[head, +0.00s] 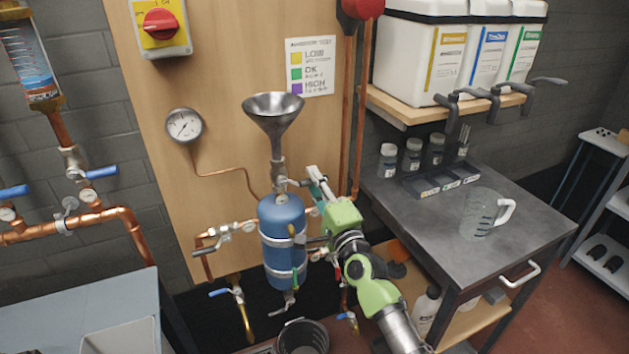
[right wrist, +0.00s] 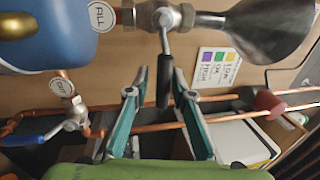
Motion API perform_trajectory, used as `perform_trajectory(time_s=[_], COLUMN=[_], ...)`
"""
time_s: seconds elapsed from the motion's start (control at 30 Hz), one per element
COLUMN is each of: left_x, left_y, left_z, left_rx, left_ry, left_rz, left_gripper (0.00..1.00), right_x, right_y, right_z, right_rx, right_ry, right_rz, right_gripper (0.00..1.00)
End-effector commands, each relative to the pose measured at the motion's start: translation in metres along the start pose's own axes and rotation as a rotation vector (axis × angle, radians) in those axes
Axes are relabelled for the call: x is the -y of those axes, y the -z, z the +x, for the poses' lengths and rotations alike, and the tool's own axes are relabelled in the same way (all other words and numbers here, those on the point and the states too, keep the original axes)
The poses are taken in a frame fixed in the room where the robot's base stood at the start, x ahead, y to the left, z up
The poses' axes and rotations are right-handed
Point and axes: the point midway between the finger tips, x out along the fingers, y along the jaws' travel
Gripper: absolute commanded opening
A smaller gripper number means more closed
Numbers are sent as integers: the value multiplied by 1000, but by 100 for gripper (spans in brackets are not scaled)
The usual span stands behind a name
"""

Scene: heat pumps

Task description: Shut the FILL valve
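The FILL valve (right wrist: 165,18) sits on the pipe between the blue tank (head: 282,240) and the metal funnel (head: 274,118). Its round FILL tag (right wrist: 101,15) shows in the right wrist view. Its black-gripped lever (right wrist: 164,80) stands out crosswise to that pipe. My right gripper (right wrist: 160,88) is open, with one teal finger on each side of the lever and gaps visible between. In the head view my right gripper (head: 318,182) is just right of the valve and partly hides the fittings behind it. My left gripper is not in view.
Another tagged valve with a blue lever (right wrist: 55,130) is near the left finger. Copper pipes (head: 361,120) run down the board right of the funnel. A metal bench (head: 420,225) with a clear jug (head: 482,214) stands at the right. A pressure gauge (head: 184,125) is left.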

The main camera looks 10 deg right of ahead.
Motion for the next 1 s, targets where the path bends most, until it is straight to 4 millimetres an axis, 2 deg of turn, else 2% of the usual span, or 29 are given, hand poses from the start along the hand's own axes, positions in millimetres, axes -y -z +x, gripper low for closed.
perform_trajectory(time_s=[0.33,0.47,0.57,0.8,1.0], left_x=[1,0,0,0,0], left_y=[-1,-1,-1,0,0], left_z=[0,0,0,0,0], left_rx=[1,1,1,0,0], left_ry=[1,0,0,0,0], left_rz=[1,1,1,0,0], left_gripper=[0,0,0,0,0], right_x=[2,1,1,0,0], right_y=[0,0,1,0,0], right_z=[0,-10,-25,-78,-109], right_rx=[0,-1,-1,0,0], right_ry=[4,3,2,1,1], right_rz=[-4,-4,-4,-5,-5], right_gripper=[29,29,29,29,29])
